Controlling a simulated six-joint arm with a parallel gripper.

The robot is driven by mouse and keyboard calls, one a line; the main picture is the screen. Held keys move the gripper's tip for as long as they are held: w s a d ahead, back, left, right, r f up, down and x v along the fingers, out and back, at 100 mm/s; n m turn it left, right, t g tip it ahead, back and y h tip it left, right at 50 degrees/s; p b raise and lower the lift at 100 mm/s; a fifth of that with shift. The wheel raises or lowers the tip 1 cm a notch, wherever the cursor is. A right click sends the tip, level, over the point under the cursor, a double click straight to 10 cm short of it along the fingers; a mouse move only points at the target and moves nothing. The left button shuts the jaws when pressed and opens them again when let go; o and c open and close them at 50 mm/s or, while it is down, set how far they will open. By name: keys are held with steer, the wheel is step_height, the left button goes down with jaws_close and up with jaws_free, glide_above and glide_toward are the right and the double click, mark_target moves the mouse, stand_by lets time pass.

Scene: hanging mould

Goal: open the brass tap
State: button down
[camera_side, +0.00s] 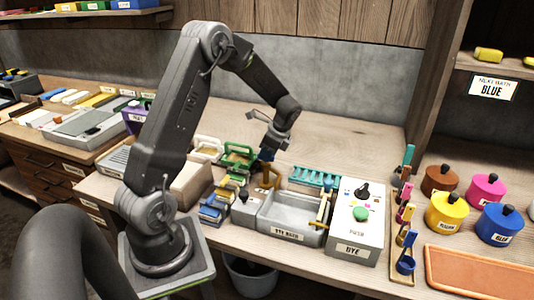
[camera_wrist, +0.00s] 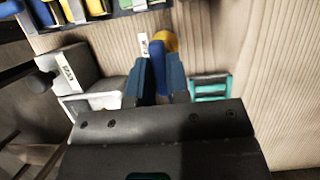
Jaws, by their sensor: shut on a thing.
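My gripper (camera_side: 267,156) is over the tap, pointing down. In the wrist view its two dark blue-grey fingers (camera_wrist: 158,80) are shut on a blue upright piece (camera_wrist: 157,60), which looks like the tap's handle. Yellow brass (camera_wrist: 172,42) shows just behind that piece. The tap's lower part and spout are partly hidden in both views. Part of the bath (camera_wrist: 75,103) shows left of the fingers in the wrist view.
A pale box labelled DYE (camera_side: 357,220), with a black knob and green button, stands right of the bath. A teal rack (camera_side: 314,177) is behind it. Green-framed (camera_side: 238,157) and blue-and-yellow items crowd the left.

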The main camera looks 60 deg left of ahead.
steer(key=shift+n, duration=0.4)
steer(key=n+g+h, duration=0.1)
steer(key=n, duration=0.2)
steer(key=shift+a+n, duration=0.1)
steer(key=shift+n, duration=0.3)
steer(key=n+h, duration=0.2)
steer(key=n, duration=0.2)
steer(key=shift+a+n, duration=0.1)
steer(key=shift+n, duration=0.2)
steer(key=n+h, duration=0.2)
steer(key=n, duration=0.2)
steer(key=n+t+h, duration=0.1)
steer(key=n, duration=0.3)
steer(key=shift+a+n, duration=0.1)
steer(key=shift+n, duration=0.2)
steer(key=shift+h, duration=0.3)
steer(key=c, duration=1.1)
jaws_free()
